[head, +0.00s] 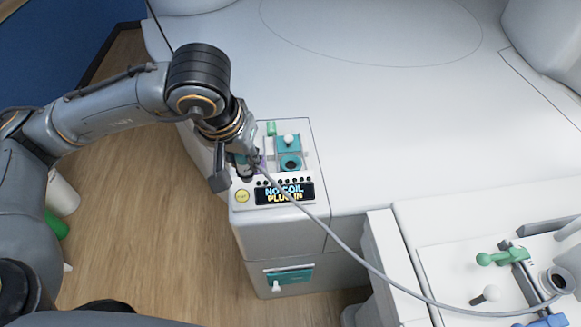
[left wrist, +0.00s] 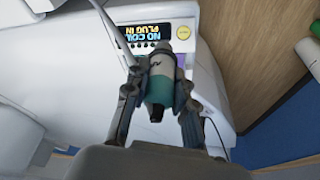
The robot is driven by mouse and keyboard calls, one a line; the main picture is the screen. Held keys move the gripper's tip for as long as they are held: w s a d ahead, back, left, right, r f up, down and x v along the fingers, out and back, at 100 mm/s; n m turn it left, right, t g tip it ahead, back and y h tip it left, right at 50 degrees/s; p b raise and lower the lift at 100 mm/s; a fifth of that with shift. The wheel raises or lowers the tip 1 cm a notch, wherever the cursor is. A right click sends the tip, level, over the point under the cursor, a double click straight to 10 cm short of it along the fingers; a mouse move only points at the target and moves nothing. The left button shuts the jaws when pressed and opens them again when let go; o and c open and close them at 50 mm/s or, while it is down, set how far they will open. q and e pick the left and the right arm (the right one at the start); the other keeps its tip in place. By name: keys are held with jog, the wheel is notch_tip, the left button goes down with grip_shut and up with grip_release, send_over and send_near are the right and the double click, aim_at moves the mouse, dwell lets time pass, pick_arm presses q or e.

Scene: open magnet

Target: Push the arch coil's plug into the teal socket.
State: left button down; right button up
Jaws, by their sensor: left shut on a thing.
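The teal socket (head: 290,163) is a teal block with a dark round opening, on the white panel of the console. My left gripper (head: 241,167) is just left of it, over the panel's left edge, and apart from it. In the left wrist view my left gripper (left wrist: 158,88) is shut on the plug (left wrist: 162,68), which has a white and teal body and a dark end. In the head view the plug is mostly hidden by the fingers. Its grey cable (head: 345,247) runs down right to the coil end (head: 557,281). My right gripper is not in view.
The display (head: 284,193) reads "NO COIL PLUG IN", beside a yellow round button (head: 242,196). A white knob (head: 289,139) stands behind the teal socket, and a green piece (head: 271,128) is near it. A purple part shows partly beside the gripper. Wooden floor lies left.

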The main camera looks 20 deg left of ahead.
pick_arm(q)
jog(key=shift+r, duration=0.8)
jog(key=shift+w, duration=0.15)
jog(key=shift+w+f, duration=0.1)
jog(key=shift+w, duration=0.2)
jog(key=w+d+b, duration=0.1)
jog(key=w, duration=0.8)
jog(key=w+d+b, duration=0.2)
jog(key=w, duration=0.7)
jog(key=shift+d, duration=0.3)
